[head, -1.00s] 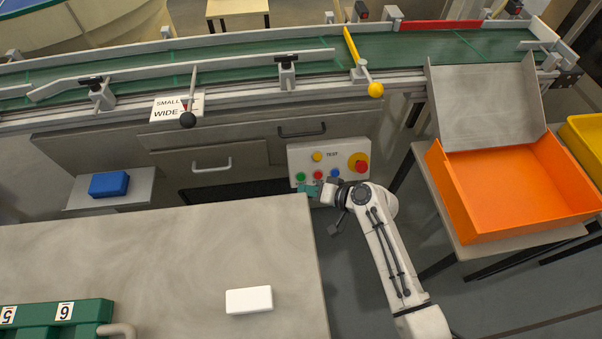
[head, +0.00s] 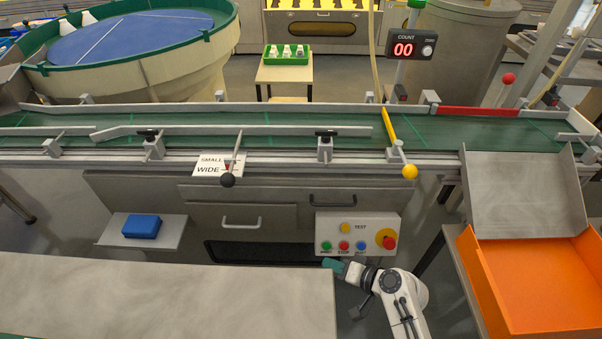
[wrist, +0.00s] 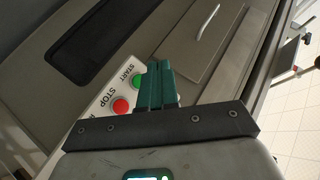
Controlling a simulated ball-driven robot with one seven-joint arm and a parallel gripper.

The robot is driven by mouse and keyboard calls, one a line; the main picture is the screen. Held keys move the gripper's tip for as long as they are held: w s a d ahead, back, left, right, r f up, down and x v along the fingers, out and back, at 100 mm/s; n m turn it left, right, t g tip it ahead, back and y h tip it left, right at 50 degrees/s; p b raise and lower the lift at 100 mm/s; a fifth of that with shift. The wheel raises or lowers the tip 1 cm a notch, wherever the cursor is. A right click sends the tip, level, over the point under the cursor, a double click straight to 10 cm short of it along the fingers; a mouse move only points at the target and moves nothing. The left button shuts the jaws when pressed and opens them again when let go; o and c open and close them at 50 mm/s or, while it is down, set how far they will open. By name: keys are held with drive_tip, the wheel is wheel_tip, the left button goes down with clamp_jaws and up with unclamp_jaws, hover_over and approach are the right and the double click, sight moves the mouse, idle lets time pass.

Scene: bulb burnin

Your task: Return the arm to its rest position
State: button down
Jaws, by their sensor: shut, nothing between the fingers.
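My gripper (head: 331,264) is at the lower middle of the head view, at the right end of the grey table (head: 200,300), just below the control panel. Its teal fingers also show in the wrist view (wrist: 158,84), closed together with nothing between them. In the wrist view the green START button (wrist: 138,81) and red STOP button (wrist: 121,106) lie just left of the fingers. I cannot tell from the pictures how far the fingertips are from the panel.
A green conveyor (head: 290,135) with rails crosses behind the panel. An orange bin (head: 535,280) with a grey chute (head: 525,195) stands right of my arm. A blue block (head: 141,226) lies on a small shelf at left. Open floor shows between the table and the bin.

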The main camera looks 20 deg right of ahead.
drive_tip(key=s+d+r+n+g+h, duration=0.2)
drive_tip(key=s+d+r+g+h, duration=0.1)
drive_tip(key=s, duration=0.6)
drive_tip(key=s+d+r+n+g+h, duration=0.1)
drive_tip(key=s+d+r+g+h, duration=0.15)
drive_tip(key=s, duration=0.75)
drive_tip(key=s+d+r+n+g+h, duration=0.2)
drive_tip(key=s+r+g, duration=0.15)
drive_tip(key=s, duration=0.55)
wheel_tip(320, 180, up, 13)
drive_tip(key=p, duration=1.5)
drive_tip(key=shift+w, duration=0.2)
